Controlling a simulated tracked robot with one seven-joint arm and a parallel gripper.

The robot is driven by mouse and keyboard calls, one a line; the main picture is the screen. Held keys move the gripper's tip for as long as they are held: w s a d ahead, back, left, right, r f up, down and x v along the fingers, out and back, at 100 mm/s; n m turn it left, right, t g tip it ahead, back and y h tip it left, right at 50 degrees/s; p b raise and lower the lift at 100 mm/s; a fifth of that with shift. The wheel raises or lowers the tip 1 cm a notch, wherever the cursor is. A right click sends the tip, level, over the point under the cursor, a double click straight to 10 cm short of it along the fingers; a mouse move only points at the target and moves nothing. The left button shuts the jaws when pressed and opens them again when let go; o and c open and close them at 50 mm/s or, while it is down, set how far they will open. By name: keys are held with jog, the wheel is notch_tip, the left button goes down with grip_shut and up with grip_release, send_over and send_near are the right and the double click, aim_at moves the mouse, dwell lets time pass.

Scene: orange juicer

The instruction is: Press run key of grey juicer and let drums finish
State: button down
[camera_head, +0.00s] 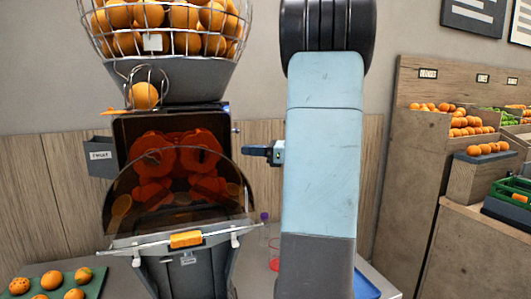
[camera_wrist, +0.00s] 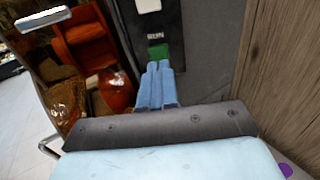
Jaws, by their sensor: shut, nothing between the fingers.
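The grey juicer (camera_head: 185,265) stands at the left in the head view, with red drums (camera_head: 178,160) behind its tinted clear cover (camera_head: 150,220). In the wrist view, a green key (camera_wrist: 159,51) sits on the juicer's dark side panel, under a label reading RUN (camera_wrist: 155,36). My gripper (camera_wrist: 159,66) is shut and empty, its blue fingertips right at the key's lower edge and covering part of it. I cannot tell whether they touch it. In the head view my gripper (camera_head: 248,150) points left at the juicer's right side; the key is not visible there.
A wire basket of oranges (camera_head: 170,30) tops the juicer. A grey bin (camera_head: 100,156) hangs on its left side. A green board (camera_head: 55,285) with oranges lies front left. A red-rimmed cup (camera_head: 274,262) stands right of the juicer. Produce shelves (camera_head: 410,170) stand at the right.

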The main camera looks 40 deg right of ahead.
jog(key=shift+x, duration=1.75)
jog(key=shift+x, duration=0.9)
jog(key=shift+a+r, duration=0.1)
jog(key=v, duration=1.5)
jog(key=shift+w, duration=0.15)
